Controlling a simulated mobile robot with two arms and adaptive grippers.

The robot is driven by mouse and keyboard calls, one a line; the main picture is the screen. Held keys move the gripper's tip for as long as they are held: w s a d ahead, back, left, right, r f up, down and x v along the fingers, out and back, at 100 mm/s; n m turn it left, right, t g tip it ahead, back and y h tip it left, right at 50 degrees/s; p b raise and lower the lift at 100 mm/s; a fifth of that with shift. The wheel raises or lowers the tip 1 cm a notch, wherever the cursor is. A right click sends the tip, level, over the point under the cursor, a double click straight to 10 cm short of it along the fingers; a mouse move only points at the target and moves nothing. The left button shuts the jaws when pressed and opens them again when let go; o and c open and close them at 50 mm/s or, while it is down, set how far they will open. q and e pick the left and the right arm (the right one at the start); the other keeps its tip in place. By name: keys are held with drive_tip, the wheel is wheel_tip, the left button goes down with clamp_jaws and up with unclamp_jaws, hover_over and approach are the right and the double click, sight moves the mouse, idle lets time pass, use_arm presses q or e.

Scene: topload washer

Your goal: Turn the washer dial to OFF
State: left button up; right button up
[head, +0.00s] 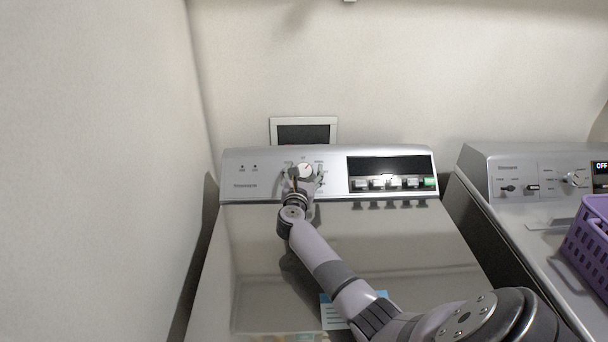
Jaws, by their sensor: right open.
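The washer (250,235) stands in the middle of the head view with its lid down. Its control panel (240,175) runs along the back. The labels are too small to read. My left gripper is not in view.
Several buttons (380,183) sit under the display, right of the dial. A second machine (500,185) stands to the right across a narrow gap, with a purple basket (590,240) on top. A wall is close on the left. A blue-white sheet (332,312) lies on the lid.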

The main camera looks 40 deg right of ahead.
drive_tip(key=c, duration=1.2)
